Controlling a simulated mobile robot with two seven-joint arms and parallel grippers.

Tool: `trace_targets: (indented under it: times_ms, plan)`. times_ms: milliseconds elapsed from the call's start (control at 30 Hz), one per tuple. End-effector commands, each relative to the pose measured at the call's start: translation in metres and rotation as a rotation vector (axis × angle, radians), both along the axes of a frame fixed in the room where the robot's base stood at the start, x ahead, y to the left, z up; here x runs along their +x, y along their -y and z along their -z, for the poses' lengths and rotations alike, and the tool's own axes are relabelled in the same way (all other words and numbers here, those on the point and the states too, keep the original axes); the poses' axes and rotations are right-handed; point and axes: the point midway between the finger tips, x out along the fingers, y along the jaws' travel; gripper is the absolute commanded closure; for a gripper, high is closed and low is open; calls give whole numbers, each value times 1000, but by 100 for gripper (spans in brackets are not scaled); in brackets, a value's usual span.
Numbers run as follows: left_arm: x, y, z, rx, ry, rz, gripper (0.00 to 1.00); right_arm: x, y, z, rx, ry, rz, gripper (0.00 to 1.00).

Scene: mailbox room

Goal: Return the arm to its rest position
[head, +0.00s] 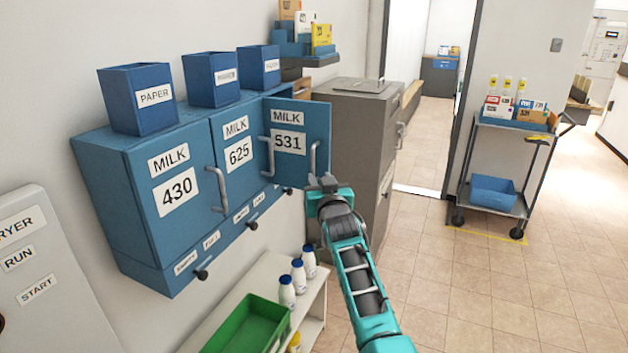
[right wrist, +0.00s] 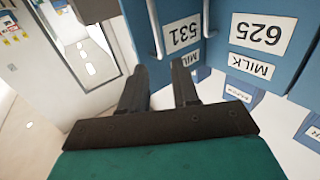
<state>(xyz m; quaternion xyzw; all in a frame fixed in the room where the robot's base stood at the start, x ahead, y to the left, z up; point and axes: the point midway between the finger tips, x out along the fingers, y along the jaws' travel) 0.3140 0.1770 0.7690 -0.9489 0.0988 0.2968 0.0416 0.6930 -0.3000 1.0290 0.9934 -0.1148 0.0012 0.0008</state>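My right gripper (head: 322,182) is at the end of the teal arm, just below the handle (head: 313,158) of the blue door marked MILK 531 (head: 291,128). In the right wrist view the two dark fingers (right wrist: 159,78) stand apart with nothing between them. The handle (right wrist: 155,28) there lies beyond the fingertips, not between them. The 531 door stands at an angle to the MILK 625 door (head: 238,150) and looks swung outward. My left gripper is not in view.
The MILK 430 door (head: 176,190) is closed. Below the cabinets, a white shelf (head: 312,309) holds a green tray (head: 250,325) and several bottles (head: 298,277). A grey cabinet (head: 353,140) stands behind the gripper. The floor (head: 450,290) to the right is clear up to a cart (head: 505,128).

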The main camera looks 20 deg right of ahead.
Motion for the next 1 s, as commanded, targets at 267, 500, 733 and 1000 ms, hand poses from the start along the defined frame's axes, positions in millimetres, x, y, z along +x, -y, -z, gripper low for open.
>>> trace_targets:
  times_ms: [267, 500, 733, 1000]
  plan:
    - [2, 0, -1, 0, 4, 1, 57, -7, 0, 12, -7, -16, -3, 70]
    - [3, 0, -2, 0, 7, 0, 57, -76, -12, 101, -64, -155, -61, 70]
    - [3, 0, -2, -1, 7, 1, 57, -181, -46, 187, -93, -328, -181, 70]
    - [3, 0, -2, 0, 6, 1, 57, -314, -97, 247, -58, -524, -346, 70]
